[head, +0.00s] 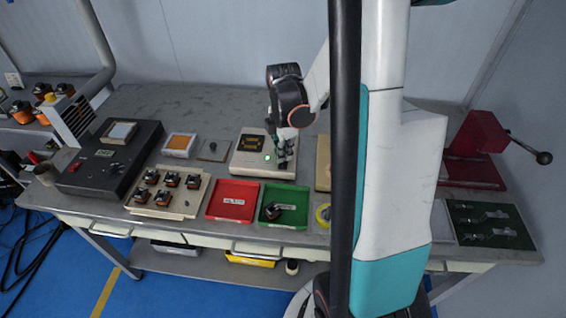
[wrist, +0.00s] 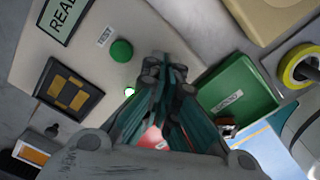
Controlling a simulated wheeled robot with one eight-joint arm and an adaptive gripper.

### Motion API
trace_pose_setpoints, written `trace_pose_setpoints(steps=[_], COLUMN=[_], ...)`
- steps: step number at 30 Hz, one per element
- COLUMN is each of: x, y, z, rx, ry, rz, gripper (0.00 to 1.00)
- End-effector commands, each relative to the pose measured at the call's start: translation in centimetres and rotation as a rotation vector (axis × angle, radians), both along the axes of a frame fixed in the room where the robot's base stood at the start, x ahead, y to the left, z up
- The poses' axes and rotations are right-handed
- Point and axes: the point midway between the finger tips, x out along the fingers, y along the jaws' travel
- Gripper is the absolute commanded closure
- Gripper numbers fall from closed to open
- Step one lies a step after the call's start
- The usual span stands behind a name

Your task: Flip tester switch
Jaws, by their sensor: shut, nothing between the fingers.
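My gripper (head: 281,166) is shut and empty, pointing down over the tester's right front part. In the wrist view its fingertips (wrist: 165,70) are beside the green button. I cannot make out a switch lever; the fingers may hide it.
A red tray (head: 232,188) and a green tray (head: 296,192) lie in front of the tester, the green one holding a dark part. A yellow tape roll (wrist: 290,76) is to the right. A beige holder (head: 190,208) with several coils and a black machine (head: 100,170) stand left.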

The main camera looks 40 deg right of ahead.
Motion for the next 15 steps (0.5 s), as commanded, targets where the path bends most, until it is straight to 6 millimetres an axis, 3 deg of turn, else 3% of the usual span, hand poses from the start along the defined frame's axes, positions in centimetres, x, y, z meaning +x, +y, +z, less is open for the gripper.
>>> trace_pose_setpoints(steps=[8, 15], x=[0.0, 0.0], y=[0.0, 0.0], z=[-0.3, 0.9], rx=[0.000, 0.000], ry=[0.000, 0.000], rz=[0.000, 0.000], gripper=[1.00, 1.00])
